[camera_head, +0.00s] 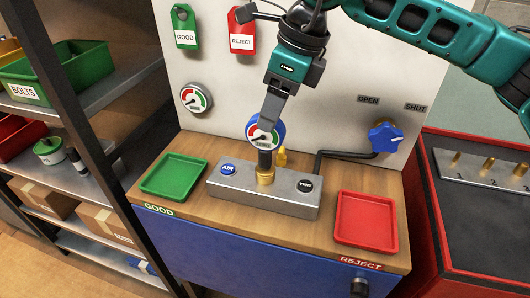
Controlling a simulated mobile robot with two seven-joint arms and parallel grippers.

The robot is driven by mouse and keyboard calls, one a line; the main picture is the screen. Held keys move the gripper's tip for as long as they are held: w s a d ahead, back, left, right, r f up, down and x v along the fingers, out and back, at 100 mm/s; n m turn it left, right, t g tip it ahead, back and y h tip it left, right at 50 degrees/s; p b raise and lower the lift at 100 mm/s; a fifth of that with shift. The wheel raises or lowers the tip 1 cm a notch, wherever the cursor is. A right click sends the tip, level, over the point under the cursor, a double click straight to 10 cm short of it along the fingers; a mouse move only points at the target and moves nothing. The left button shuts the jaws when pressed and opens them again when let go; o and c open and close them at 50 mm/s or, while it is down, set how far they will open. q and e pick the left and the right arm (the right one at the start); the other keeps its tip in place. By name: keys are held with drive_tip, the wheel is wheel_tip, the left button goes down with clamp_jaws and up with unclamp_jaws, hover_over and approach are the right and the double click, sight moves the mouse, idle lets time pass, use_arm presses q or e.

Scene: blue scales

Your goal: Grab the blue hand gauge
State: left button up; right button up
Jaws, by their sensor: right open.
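The blue hand gauge (260,137) has a blue rim and a white dial with green and red bands. It stands upright on a dark stem above a brass fitting (265,175) on the grey metal block (290,193). My right gripper (268,119) reaches down from above, its fingers at the gauge's upper part and hiding some of its top edge. The gripper is open; whether the fingers touch the gauge I cannot tell. My left gripper is not in view.
A green tray (174,177) sits left of the block and a red tray (366,221) right. A grey-rimmed gauge (196,98) and a blue valve knob (385,137) are on the back panel. A shelf (85,180) stands left, a red-sided bench (470,215) right.

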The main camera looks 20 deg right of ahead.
hover_over(265, 150)
drive_tip(key=w, duration=0.1)
drive_tip(key=f, duration=0.4)
drive_tip(key=shift+w+d+f, duration=0.15)
drive_tip(key=shift+w+f, duration=0.05)
drive_tip(key=shift+f, duration=0.05)
drive_tip(key=shift+w+f, duration=0.1)
drive_tip(key=shift+f, duration=0.4)
clamp_jaws()
drive_tip(key=shift+r, duration=0.1)
